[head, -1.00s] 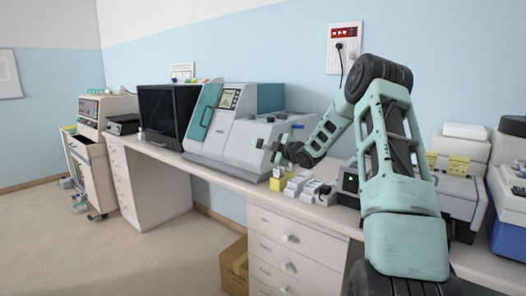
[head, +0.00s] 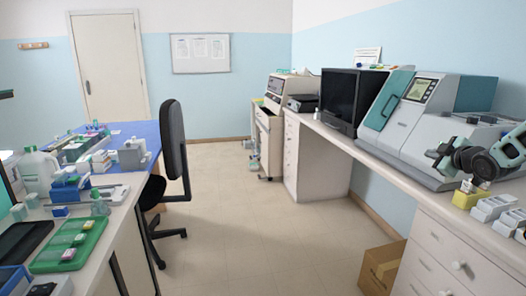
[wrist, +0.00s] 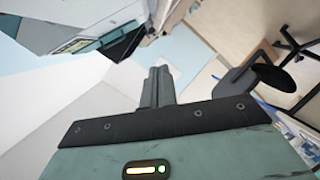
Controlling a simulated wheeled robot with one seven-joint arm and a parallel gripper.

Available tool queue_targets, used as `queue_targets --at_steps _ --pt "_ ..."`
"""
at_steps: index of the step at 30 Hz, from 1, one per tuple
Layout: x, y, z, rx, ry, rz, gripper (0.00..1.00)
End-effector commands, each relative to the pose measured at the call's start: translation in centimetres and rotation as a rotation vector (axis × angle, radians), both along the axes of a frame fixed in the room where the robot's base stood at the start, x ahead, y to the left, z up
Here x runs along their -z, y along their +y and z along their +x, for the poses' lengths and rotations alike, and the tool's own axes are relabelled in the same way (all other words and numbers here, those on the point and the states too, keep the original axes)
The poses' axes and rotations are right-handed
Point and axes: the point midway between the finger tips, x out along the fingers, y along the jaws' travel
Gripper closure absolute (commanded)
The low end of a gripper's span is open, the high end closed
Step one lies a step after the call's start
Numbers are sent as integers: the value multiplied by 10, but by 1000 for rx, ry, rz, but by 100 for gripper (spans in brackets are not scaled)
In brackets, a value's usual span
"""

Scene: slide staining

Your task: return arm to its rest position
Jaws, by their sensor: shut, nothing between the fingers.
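My gripper (head: 437,156) shows at the right edge of the head view, with my dark wrist and teal arm links behind it. It is in front of the grey and teal staining machine (head: 412,110), above the right-hand bench. In the wrist view my two grey fingers (wrist: 158,72) stand side by side, closed together with nothing between them. Most of my arm is outside the head view. I cannot tell whether the gripper touches the machine.
A yellow holder (head: 466,199) and pale trays (head: 492,207) stand on the bench below my gripper. A dark monitor (head: 352,97) stands farther back. A cardboard box (head: 383,268) is on the floor. An office chair (head: 172,150) stands left; the middle floor is clear.

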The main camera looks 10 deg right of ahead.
Motion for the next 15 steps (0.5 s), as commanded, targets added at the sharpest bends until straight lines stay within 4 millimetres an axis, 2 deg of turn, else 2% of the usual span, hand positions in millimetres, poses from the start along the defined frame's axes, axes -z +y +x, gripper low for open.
queue_targets --at_steps 1,5,6,8,9,11,12,14,15 --pt "-1 43 8 -26 45 34 100" --pt "8 138 8 -49 191 132 100" --pt "10 167 3 -53 237 160 100" --pt "15 209 -8 -59 309 197 100" --pt "18 237 -17 -63 357 219 100" --pt "22 276 -36 -63 432 250 100" --pt "25 302 -50 -65 483 266 100" --pt "30 337 -76 -62 561 289 100" --pt "33 359 -95 -60 613 300 100"
